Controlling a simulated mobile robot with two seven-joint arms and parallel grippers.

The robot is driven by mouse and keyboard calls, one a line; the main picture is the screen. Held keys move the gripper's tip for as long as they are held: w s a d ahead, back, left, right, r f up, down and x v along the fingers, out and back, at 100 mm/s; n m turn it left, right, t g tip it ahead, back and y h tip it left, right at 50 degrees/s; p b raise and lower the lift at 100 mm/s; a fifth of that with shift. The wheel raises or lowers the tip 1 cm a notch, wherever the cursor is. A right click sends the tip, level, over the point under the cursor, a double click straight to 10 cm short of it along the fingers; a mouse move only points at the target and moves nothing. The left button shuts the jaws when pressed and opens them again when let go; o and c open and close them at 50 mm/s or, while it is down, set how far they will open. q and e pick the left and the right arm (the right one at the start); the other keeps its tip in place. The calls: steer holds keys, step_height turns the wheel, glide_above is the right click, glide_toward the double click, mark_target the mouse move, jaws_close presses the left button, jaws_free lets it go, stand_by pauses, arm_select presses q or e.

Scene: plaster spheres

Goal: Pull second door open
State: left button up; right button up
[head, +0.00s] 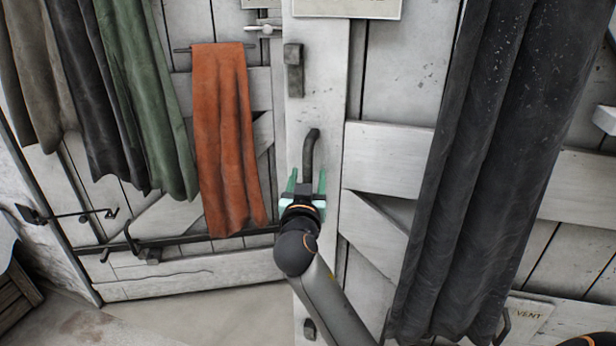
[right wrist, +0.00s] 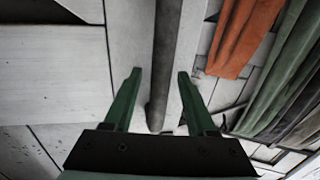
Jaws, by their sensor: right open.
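A white plank door (head: 390,170) fills the middle and right of the head view. A dark curved handle (head: 311,150) stands upright near its left edge. My right gripper (head: 306,178) is open at the handle's lower part, with green fingers on either side of it in the picture. In the right wrist view, the dark handle bar (right wrist: 164,60) runs between the two open fingers (right wrist: 157,76). No contact between fingers and bar is visible. My right forearm comes up from below. My left gripper is not in view.
Another white plank panel (head: 150,275) with dark bars stands at the left. An orange cloth (head: 225,140), a green cloth (head: 150,95) and dark cloths hang before it. A long black curtain (head: 470,150) hangs at the right. Bare floor (head: 200,315) shows at lower left.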

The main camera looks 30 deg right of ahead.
steer(key=shift+c, duration=0.2)
jaws_close()
stand_by(1.1)
